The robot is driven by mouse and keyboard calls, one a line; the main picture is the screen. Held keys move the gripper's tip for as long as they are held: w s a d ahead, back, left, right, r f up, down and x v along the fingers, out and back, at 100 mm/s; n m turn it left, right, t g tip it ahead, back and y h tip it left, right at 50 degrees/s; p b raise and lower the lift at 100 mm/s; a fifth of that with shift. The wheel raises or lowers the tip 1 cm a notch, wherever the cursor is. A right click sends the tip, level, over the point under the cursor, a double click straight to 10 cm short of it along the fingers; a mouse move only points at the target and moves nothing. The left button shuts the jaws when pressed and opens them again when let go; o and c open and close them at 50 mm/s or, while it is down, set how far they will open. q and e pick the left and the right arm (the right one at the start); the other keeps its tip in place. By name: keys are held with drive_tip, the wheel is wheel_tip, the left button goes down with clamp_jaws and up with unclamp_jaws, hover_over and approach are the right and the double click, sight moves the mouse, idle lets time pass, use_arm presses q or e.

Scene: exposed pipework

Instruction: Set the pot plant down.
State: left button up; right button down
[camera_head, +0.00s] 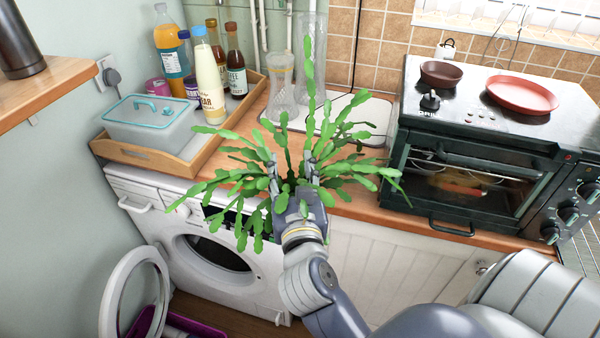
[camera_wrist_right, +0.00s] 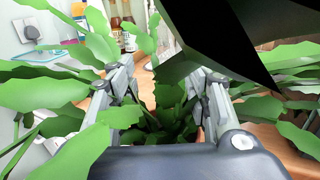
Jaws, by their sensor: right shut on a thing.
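The pot plant (camera_head: 348,165) has long, flat, segmented green leaves that spread out on all sides. It is in the middle of the head view, over the front part of the wooden worktop. My right gripper (camera_head: 292,168) reaches in among the leaves from the front and is shut on the plant. In the right wrist view the two fingers (camera_wrist_right: 160,95) stand on either side of the stems, with leaves (camera_wrist_right: 80,95) all around. The pot is hidden by leaves and gripper, so I cannot tell whether it touches the worktop. My left gripper is not in view.
A wooden tray (camera_head: 185,172) with bottles and a plastic tub (camera_head: 150,118) is on the left. Glass vases (camera_head: 281,85) and a white board (camera_head: 375,115) are behind. A black oven (camera_head: 470,170) stands right. Below is a washing machine (camera_head: 220,260) with its door open.

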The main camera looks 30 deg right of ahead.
drive_tip(key=d+r+m+g+h+b, duration=0.1)
drive_tip(key=d+r+m+h, duration=0.1)
drive_tip(key=d+r+m+g+h+b, duration=0.1)
drive_tip(key=d+g+h+b, duration=0.1)
drive_tip(key=h, duration=0.1)
drive_tip(key=shift+w+d+r+m, duration=0.1)
drive_tip(key=shift+r+m, duration=0.25)
drive_tip(key=shift+m, duration=0.05)
use_arm(q)
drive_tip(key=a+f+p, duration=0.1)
drive_tip(key=p, duration=0.2)
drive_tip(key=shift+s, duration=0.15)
use_arm(e)
drive_tip(key=w+d+f, duration=0.2)
drive_tip(key=w+d, duration=0.2)
drive_tip(key=w, duration=0.2)
drive_tip(key=w+d+f+m+g+h, duration=0.1)
drive_tip(key=w+d+f, duration=0.1)
drive_tip(key=w+d, duration=0.2)
drive_tip(key=w, duration=0.3)
drive_tip(key=shift+w+g, duration=0.2)
drive_tip(key=shift+g, duration=0.1)
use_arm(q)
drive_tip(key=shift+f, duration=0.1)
use_arm(e)
drive_tip(key=shift+f, duration=0.15)
drive_tip(key=c, duration=0.8)
unclamp_jaws()
drive_tip(key=shift+f, duration=0.1)
drive_tip(key=shift+c, duration=0.2)
